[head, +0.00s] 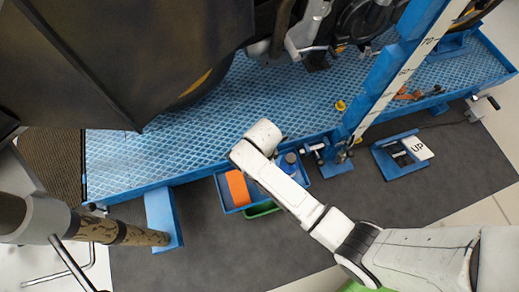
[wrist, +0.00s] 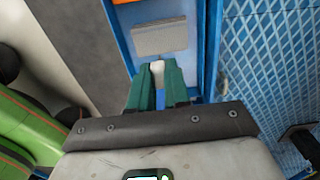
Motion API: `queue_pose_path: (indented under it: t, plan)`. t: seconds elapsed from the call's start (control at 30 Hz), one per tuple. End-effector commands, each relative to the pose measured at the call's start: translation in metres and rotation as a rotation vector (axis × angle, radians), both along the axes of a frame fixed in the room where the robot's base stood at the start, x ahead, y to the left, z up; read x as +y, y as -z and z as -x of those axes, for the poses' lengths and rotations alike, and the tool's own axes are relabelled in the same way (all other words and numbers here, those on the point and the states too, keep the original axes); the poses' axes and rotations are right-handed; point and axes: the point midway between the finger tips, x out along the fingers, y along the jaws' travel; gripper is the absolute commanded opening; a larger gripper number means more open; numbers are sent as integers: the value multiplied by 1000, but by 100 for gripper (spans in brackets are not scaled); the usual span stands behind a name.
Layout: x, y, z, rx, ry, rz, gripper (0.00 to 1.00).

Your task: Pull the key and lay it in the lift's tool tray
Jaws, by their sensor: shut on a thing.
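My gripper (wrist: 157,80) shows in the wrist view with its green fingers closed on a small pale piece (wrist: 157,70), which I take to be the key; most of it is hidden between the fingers. The fingertips are over the lift's blue tool tray (wrist: 212,45), near a grey block inside it. I cannot tell whether the key touches the tray. In the head view the tray (head: 224,203) hangs on the lift's near side, and my own arm hides the gripper and key.
The tray holds an orange block (head: 238,188), a grey block (wrist: 160,37) and a blue bottle (head: 289,163). The motorcycle stands on the blue lift deck (head: 230,120). A blue post (head: 395,75) rises right of the tray. An UP pedal (head: 418,148) lies farther right.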

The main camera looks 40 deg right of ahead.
Motion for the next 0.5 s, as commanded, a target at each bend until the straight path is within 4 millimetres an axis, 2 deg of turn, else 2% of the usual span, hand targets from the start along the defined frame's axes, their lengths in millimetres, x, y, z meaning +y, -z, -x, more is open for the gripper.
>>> queue_pose_path:
  t: [0.27, 0.5]
  plan:
    - [1, 16, 1, -1, 10, 0, 0]
    - [0, 43, 1, -1, 9, 0, 0]
